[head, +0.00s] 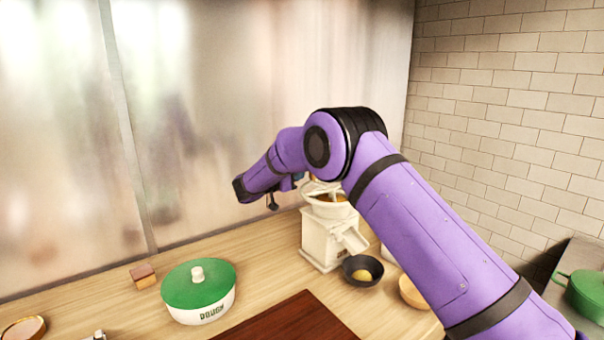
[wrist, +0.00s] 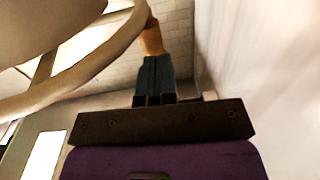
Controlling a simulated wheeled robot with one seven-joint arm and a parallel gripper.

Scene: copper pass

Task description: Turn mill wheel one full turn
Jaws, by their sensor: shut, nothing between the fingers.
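The mill (head: 322,238) is a cream-white grinder on the wooden counter, with a bowl-like top and a side spout. Its pale wheel (head: 318,188) is at the top, partly hidden behind my arm. In the wrist view the curved cream wheel rim (wrist: 95,62) and a spoke fill the upper left. A brown wooden handle (wrist: 152,38) stands at the rim. My gripper (wrist: 154,62) is shut and empty, its blue fingers just below the handle in the picture. I cannot tell whether they touch it. In the head view my gripper is mostly hidden by my arm.
A dark bowl with a yellow ball (head: 362,270) sits under the spout, with a wooden bowl (head: 412,292) to its right. A green-lidded dough pot (head: 198,290), a small block (head: 143,275) and a dark red board (head: 290,322) lie left and front. A frosted panel stands behind.

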